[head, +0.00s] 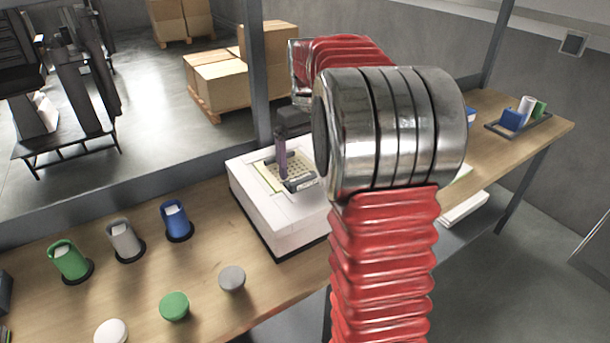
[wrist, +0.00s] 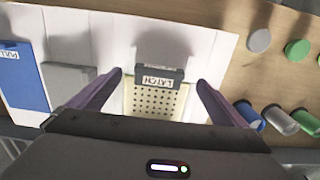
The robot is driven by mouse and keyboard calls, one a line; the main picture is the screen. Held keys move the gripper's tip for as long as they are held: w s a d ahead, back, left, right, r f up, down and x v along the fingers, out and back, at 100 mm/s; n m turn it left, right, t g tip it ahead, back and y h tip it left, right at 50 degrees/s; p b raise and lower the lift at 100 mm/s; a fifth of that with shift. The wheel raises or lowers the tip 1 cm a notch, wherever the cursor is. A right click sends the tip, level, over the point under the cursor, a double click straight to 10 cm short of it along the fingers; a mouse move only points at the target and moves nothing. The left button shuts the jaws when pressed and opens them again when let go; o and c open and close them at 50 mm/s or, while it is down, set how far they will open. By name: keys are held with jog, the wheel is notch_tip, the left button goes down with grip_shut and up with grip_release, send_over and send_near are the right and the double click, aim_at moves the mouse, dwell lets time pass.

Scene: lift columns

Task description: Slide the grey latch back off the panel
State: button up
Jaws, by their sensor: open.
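The dark grey latch (wrist: 160,76), with a white label reading LATCH, lies across the far edge of the perforated, cream-coloured panel (wrist: 155,103) in the wrist view. In the head view the latch (head: 301,184) shows at the front of the panel on the white housing (head: 262,212). My gripper (wrist: 160,77) is open, with its two purple fingers on either side of the latch in the picture and a gap at each side. In the head view my gripper (head: 284,178) is over the panel. I cannot tell how high the fingertips are. My arm hides the housing's right part.
Green (head: 70,261), grey (head: 125,241) and blue (head: 176,221) containers stand left of the housing. Round white, green (head: 174,306) and grey (head: 232,279) pieces lie nearer the front. A blue labelled block (wrist: 22,75) and a grey block (wrist: 68,80) show left in the wrist view.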

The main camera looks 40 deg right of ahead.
aim_at(307, 179)
jog(key=shift+f, duration=2.45)
jog(key=shift+c, duration=0.4)
jog(key=c, duration=1.4)
jog(key=shift+s, duration=0.95)
jog(key=o, duration=1.5)
